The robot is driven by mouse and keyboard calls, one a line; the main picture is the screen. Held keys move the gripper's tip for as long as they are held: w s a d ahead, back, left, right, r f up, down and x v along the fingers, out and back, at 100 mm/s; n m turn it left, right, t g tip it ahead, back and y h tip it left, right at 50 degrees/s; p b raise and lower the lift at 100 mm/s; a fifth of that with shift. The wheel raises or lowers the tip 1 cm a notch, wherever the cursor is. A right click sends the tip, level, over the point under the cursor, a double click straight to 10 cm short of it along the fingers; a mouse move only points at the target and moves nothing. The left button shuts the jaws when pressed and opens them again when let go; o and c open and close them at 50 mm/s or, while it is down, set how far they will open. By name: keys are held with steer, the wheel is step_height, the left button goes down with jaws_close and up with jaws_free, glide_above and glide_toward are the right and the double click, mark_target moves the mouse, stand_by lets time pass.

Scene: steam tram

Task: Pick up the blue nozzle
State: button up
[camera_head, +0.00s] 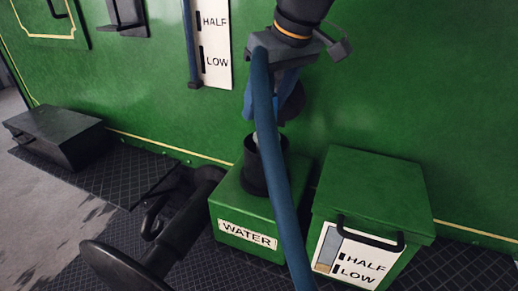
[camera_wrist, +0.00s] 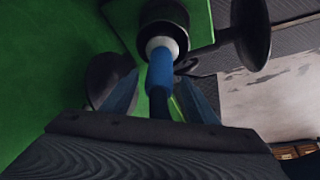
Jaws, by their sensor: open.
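The blue nozzle (camera_wrist: 160,76) stands with its pale collar in the round black filler neck (camera_head: 254,172) on top of the green WATER box (camera_head: 229,206). In the head view the nozzle is mostly hidden behind the blue hose and my gripper. My gripper (camera_head: 272,112) points down just above the filler neck. In the wrist view its two bluish fingers (camera_wrist: 158,95) are spread, one on each side of the nozzle. I cannot tell whether either finger touches it. The blue hose (camera_head: 277,180) arches past the front of my gripper and down to the floor.
A green box with a HALF/LOW gauge (camera_head: 372,185) stands close at the right. A black pipe with a round flange (camera_head: 150,245) is at the left front. A black step box (camera_head: 59,137) stands far left. The green wall (camera_head: 400,80) is close behind.

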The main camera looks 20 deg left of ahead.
mark_target(262, 121)
steer(key=x, duration=0.1)
steer(key=p+x, duration=0.1)
steer(key=x, duration=0.1)
steer(key=shift+s+d+f, duration=0.15)
steer(key=shift+d+f, duration=0.05)
steer(key=shift+f, duration=0.25)
steer(key=shift+a+f, duration=0.25)
steer(key=shift+f, duration=0.2)
steer(key=shift+d, duration=0.1)
steer(key=c, duration=1.3)
jaws_close()
steer(key=shift+f, duration=0.2)
